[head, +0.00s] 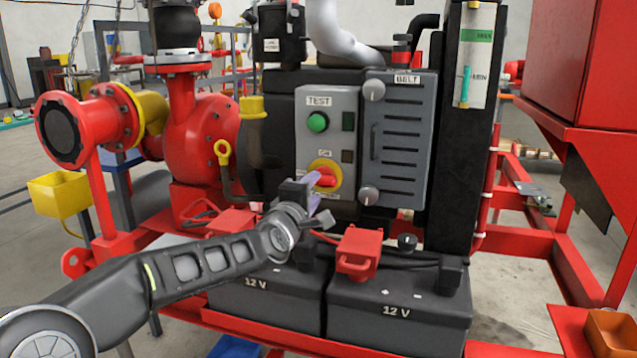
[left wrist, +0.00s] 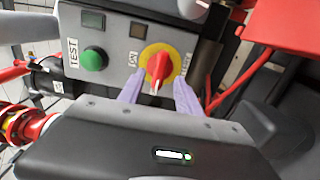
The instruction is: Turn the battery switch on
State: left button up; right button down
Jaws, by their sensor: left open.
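The battery switch (head: 326,179) is a red handle on a round yellow plate, low on the grey control box (head: 341,115). In the head view its handle lies roughly level. It also shows in the left wrist view (left wrist: 159,66), with small labels beside it that are hard to read. My left gripper (head: 315,192) is open in front of the switch. In the left wrist view its two pale purple fingers (left wrist: 158,80) stand apart, one on each side of the handle's near end. I cannot tell whether they touch it. My right gripper is not in view.
A green TEST button (head: 318,122) sits above the switch. A louvred grey panel (head: 399,140) with round knobs stands to the right. Red battery clamps (head: 358,252) and black 12 V batteries (head: 398,312) lie below. A yellow-handled lever (head: 223,152) is to the left.

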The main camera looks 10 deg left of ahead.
aim_at(319, 183)
pick_arm(q)
jog(key=shift+w+d, duration=0.15)
jog(key=shift+w, duration=2.05)
jog(key=shift+c, duration=0.3)
grip_shut()
